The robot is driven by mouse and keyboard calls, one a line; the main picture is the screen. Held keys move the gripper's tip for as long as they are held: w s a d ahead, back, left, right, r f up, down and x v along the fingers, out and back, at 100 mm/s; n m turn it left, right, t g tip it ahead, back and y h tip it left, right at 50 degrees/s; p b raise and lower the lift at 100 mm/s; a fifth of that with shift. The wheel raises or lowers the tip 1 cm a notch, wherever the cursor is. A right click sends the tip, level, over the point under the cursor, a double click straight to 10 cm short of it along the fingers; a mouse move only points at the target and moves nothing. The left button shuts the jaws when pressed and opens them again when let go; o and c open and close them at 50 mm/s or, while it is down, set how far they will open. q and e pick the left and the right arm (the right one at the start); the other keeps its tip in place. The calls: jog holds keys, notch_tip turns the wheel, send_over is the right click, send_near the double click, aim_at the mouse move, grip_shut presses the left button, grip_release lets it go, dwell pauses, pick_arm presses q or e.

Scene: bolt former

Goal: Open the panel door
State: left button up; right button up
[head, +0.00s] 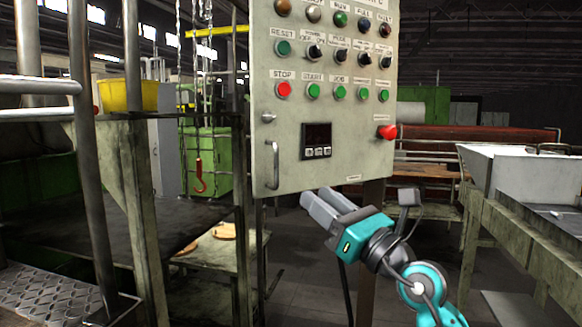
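The panel (352,100) is a pale grey-green control box with rows of buttons and switches, on a post in the middle of the head view. Its door looks closed. A thin metal handle (274,166) stands upright at its lower left edge, with a small round latch knob (268,118) above it. My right gripper (313,197) is just below the panel's bottom edge, to the right of and lower than the handle. Its grey fingers point up and left and hold nothing visible. The gap between them is not clear. My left gripper is not in view.
A red emergency button (387,132) sticks out at the panel's lower right. A metal frame post (240,190) stands close left of the handle. A red hook (199,176) hangs on chains farther left. A pale bin (520,175) stands on the right. Open floor lies below the panel.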

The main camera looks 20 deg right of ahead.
aim_at(277, 165)
jog(key=p+x, duration=0.1)
jog(key=x, duration=1.2)
jog(key=shift+f, duration=0.1)
jog(key=shift+c, duration=0.4)
jog(key=shift+d, duration=0.1)
jog(key=c, duration=0.6)
